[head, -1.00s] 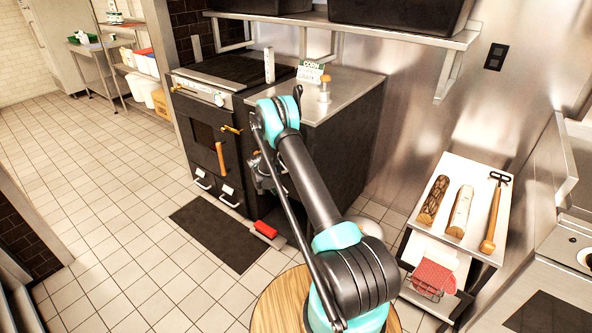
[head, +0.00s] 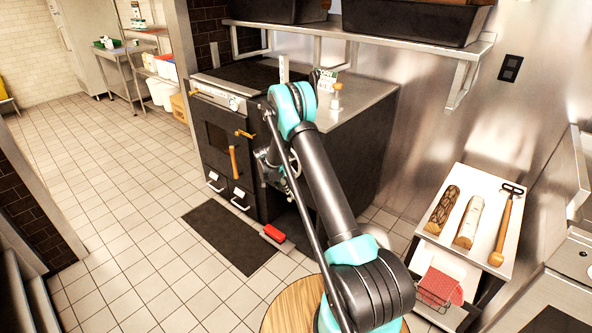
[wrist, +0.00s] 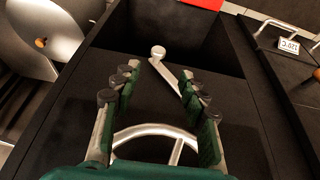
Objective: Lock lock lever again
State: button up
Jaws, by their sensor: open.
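A pale metal lever with a round knob (wrist: 158,52), which looks like the lock lever, shows in the wrist view. It slants down to the right in front of a dark panel. My gripper (wrist: 156,78) is open, with its green fingers spread to either side of the lever; the knob appears just beyond the fingertips. I cannot tell whether a finger touches it. A curved metal bar (wrist: 155,130) shows between the finger bases. In the head view my gripper (head: 271,167) is at the right part of the black oven's front, partly behind my arm. The lever cannot be made out there.
The black oven (head: 215,140) has wooden-handled levers and low metal handles, one beside a 120°C tag (wrist: 289,45). A red-topped brush (head: 274,233) lies on the floor by a dark mat (head: 225,235). A cart (head: 480,190) with logs stands right. Open floor lies left.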

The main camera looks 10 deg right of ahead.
jog(key=s+d+r+n, duration=0.2)
jog(key=s+r, duration=0.6)
jog(key=r, duration=0.3)
jog(key=s+d+r+n+y, duration=0.1)
jog(key=s+d+r+n, duration=0.1)
jog(key=s+r, duration=0.6)
jog(key=shift+s+r+y, duration=0.25)
jog(key=shift+r+y, duration=0.05)
jog(key=shift+r, duration=1.1)
